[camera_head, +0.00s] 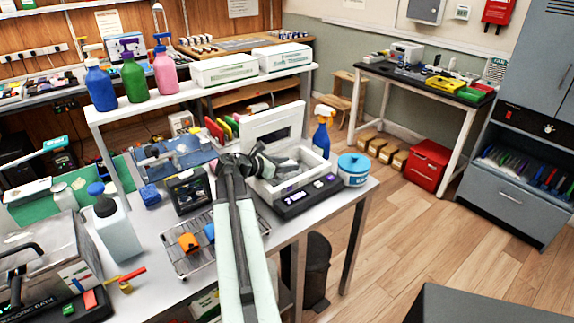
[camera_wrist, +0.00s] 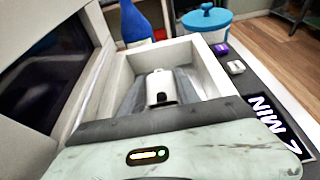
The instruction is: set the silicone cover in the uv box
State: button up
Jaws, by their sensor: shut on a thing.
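The uv box (camera_head: 262,191) stands on the bench with its lid (camera_head: 275,122) raised and its dark control panel at the front. In the wrist view the box's pale inner wall (camera_wrist: 206,68) surrounds the space below my gripper. My gripper (camera_head: 278,165) reaches into the open box from above. In the wrist view its grey fingers (camera_wrist: 160,96) are shut on a small white piece with a dark hole, which looks like the silicone cover (camera_wrist: 158,82). Its lower edge is hidden, so I cannot tell whether it touches the box floor. I cannot make out the cover in the head view.
A blue spray bottle (camera_head: 322,133) and a blue-lidded tub (camera_head: 353,169) stand close to the right of the box. A wire tray (camera_head: 188,262) with orange and blue items lies to the left.

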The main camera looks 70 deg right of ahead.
jog(key=shift+s+a+f+y, duration=0.2)
jog(key=shift+a+f+y, duration=0.1)
jog(key=shift+a+f, duration=0.4)
jog(key=o, duration=1.4)
jog(key=shift+d+f, duration=0.1)
jog(key=p+v, duration=0.1)
jog(key=v, duration=0.1)
jog(key=p+v, duration=0.1)
jog(key=v, duration=0.1)
jog(key=r+v, duration=0.1)
jog(key=v, duration=0.2)
jog(key=shift+w+d+p, duration=0.15)
jog(key=shift+d+p, duration=0.2)
jog(key=shift+p, duration=0.05)
jog(key=shift+a+r, duration=0.2)
jog(key=shift+r, duration=0.05)
jog(key=shift+w+a+r, duration=0.1)
jog(key=shift+w+a, duration=0.05)
jog(key=shift+w, duration=0.1)
